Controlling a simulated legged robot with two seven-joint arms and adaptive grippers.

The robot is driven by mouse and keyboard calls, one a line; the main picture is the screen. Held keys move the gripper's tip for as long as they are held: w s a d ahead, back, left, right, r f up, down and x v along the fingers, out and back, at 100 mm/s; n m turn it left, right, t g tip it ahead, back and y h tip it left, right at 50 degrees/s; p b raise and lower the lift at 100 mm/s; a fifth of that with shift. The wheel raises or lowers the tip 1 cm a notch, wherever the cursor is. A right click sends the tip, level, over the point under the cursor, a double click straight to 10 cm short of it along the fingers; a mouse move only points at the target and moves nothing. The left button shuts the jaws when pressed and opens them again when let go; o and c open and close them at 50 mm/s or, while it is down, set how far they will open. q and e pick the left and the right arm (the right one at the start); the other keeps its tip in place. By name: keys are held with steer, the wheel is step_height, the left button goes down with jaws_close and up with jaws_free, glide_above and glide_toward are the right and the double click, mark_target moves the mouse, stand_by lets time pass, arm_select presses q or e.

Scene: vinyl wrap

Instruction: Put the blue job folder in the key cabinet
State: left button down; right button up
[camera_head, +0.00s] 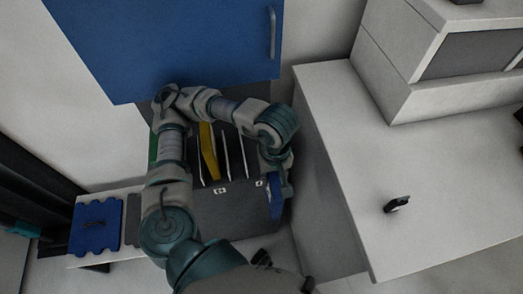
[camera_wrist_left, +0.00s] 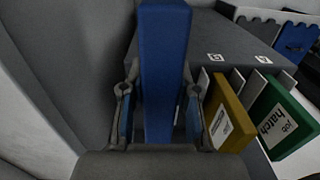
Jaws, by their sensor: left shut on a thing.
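The blue job folder (camera_wrist_left: 165,60) stands upright between the fingers of my left gripper (camera_wrist_left: 158,98) in the left wrist view. The left gripper is shut on it. In the head view the folder (camera_head: 276,204) shows as a small blue strip at the right end of the dark grey file rack (camera_head: 235,205), with my left gripper (camera_head: 279,188) at it; the arm hides much of both. I cannot tell whether the folder still touches the rack. A blue wall cabinet (camera_head: 170,45) with a vertical handle (camera_head: 272,33) hangs above, likely the key cabinet; its front looks shut.
A yellow folder (camera_wrist_left: 225,112) and a green folder (camera_wrist_left: 283,120) stand in the rack between dividers. A white counter (camera_head: 400,170) with a small black object (camera_head: 397,204) lies right. A blue notched piece (camera_head: 95,226) lies on the white surface at left.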

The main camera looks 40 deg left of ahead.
arm_select(q)
steer(key=w+a+f, duration=0.2)
steer(key=w+a, duration=0.3)
steer(key=a, duration=0.3)
steer(key=w+a+f, duration=0.2)
steer(key=w+a, duration=0.3)
steer(key=a, duration=0.3)
steer(key=shift+w+p, duration=0.35)
steer(key=shift+p, duration=0.05)
steer(key=c, duration=0.9)
jaws_free()
steer(key=shift+a, duration=0.3)
steer(key=shift+o, duration=0.2)
step_height(320, 180, up, 12)
steer(key=d+p, duration=0.1)
steer(key=shift+w+d+r, duration=0.15)
steer(key=shift+d+r, duration=0.05)
steer(key=shift+d, duration=0.05)
arm_select(e)
steer(key=s+f, duration=0.4)
steer(key=shift+s, duration=0.3)
